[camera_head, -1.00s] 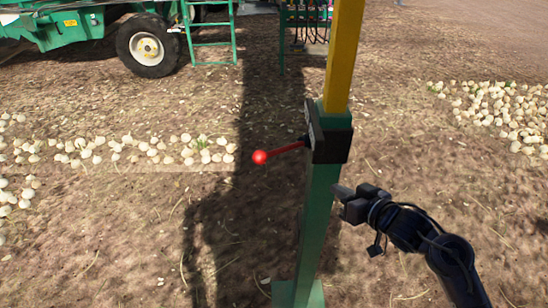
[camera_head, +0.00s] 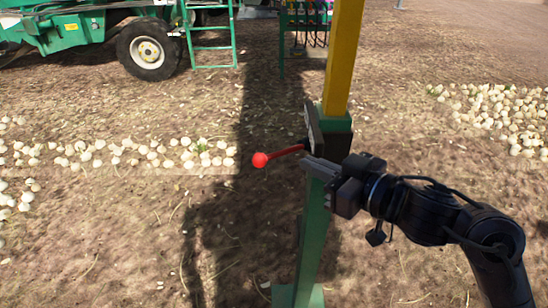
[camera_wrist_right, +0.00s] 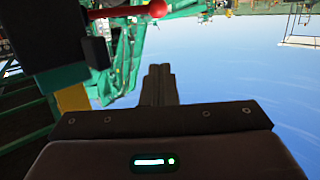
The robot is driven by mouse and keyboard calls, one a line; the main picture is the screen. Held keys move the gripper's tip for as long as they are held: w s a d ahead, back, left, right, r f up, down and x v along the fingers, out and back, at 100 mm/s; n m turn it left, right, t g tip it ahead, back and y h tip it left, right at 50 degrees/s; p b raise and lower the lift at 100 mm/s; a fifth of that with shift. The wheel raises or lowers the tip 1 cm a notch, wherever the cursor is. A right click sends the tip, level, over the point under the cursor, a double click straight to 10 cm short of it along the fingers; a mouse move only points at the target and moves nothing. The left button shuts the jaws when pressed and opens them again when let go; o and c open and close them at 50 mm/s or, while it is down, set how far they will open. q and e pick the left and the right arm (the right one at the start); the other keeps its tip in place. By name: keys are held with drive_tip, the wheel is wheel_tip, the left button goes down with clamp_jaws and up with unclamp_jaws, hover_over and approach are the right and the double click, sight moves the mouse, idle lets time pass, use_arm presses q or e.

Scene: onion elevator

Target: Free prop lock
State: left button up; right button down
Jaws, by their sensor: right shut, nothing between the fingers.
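The prop is an upright post with a green lower part (camera_head: 312,240) and a yellow upper part (camera_head: 344,55). A dark lock block sits where the colours meet. A red lever with a ball knob (camera_head: 260,160) sticks out to the left of it; the lever also shows in the right wrist view (camera_wrist_right: 125,11). My right gripper (camera_head: 308,163) is shut and empty. Its fingertips are in front of the post, just below the block and near the lever's base; I cannot tell whether they touch. My left gripper is not in view.
A green machine with a wheel (camera_head: 150,48) and a ladder (camera_head: 211,35) stands at the back left. Onions lie in rows on the soil at left (camera_head: 150,152) and right (camera_head: 495,115). The ground around the post is clear.

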sight(283, 153)
drive_tip(key=w+a+f+p, duration=0.1)
drive_tip(key=w+a+f, duration=0.3)
drive_tip(key=w+a, duration=0.3)
drive_tip(key=shift+w+f, duration=0.15)
drive_tip(key=shift+f, duration=0.2)
drive_tip(key=shift+w, duration=0.1)
